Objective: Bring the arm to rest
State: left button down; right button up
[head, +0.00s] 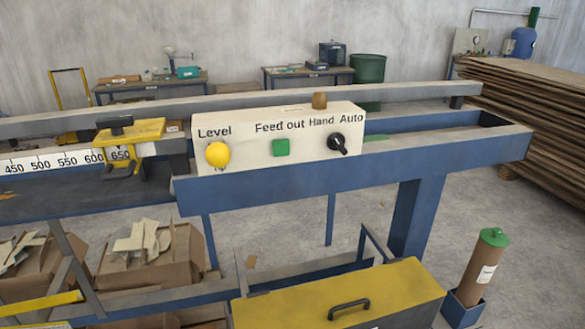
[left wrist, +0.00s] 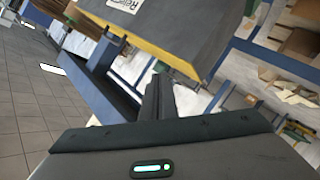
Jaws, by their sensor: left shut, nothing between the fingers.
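My left gripper (left wrist: 158,90) shows only in the left wrist view, with its dark fingers together and nothing between them. It points toward the blue frame under a grey box with a yellow edge (left wrist: 160,50), apart from it as far as I can tell. Neither arm shows in the head view. My right gripper is in no view. The control panel (head: 275,155) carries a yellow Level button (head: 217,154), a green Feed out button (head: 281,147) and a black Hand/Auto knob (head: 338,143).
The blue machine frame (head: 300,186) spans the head view. A yellow-topped box (head: 345,295) stands low in front, beside a brown cylinder with a green cap (head: 484,265). Cardboard boxes (head: 150,265) sit at left. A board stack (head: 535,110) is at right. Bare floor lies between.

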pick_arm(q)
jog(key=s+a+f+m+g+y, duration=0.3)
jog(key=s+a+f+g, duration=0.25)
jog(key=s+f, duration=0.3)
jog(key=s+a+f+m+g+y, duration=0.2)
jog(key=s+a+f+g+y, duration=0.15)
jog(key=s+a+f, duration=0.5)
notch_tip(320, 180, down, 23)
jog(key=d+g, duration=0.1)
jog(key=d, duration=0.2)
jog(key=s+a+f, duration=0.1)
jog(key=s+f, duration=0.6)
jog(key=f, duration=0.3)
jog(key=s+a+f+m, duration=0.1)
jog(key=s+f, duration=0.7)
jog(key=f, duration=0.2)
jog(key=shift+a+g, duration=0.15)
jog(key=shift+g, duration=0.25)
jog(key=shift+s+f+h, duration=0.1)
jog(key=shift+s+h, duration=0.05)
jog(key=shift+h, duration=0.1)
